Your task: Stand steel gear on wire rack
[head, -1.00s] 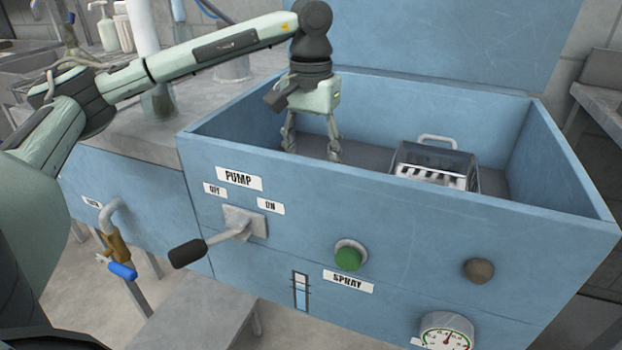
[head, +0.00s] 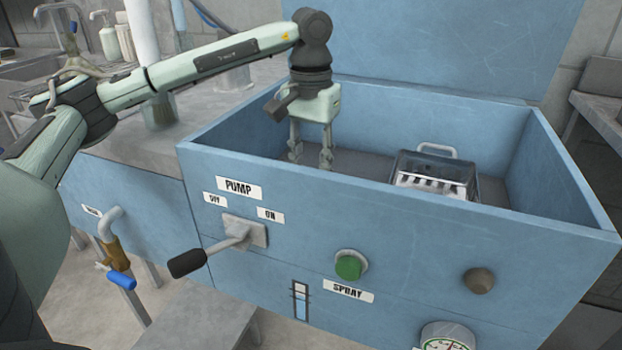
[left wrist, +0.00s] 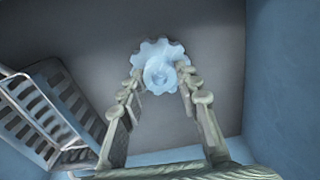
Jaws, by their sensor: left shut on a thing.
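In the left wrist view, a pale, toothed steel gear (left wrist: 161,52) with a round hub lies over the grey tank floor. My left gripper (left wrist: 161,80) is shut on it, with a fingertip at each side. In the head view my left gripper (head: 311,158) points down inside the blue tank (head: 400,220); the tank's front wall hides the gear there. At the back left, a wire rack (head: 18,98) shows only in part beside the sink. My right gripper is not in view.
A slotted metal basket (head: 435,172) with a handle stands in the tank to the right of my gripper; it also shows in the left wrist view (left wrist: 45,105). The tank walls enclose my gripper. A pump lever (head: 205,257) sticks out in front.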

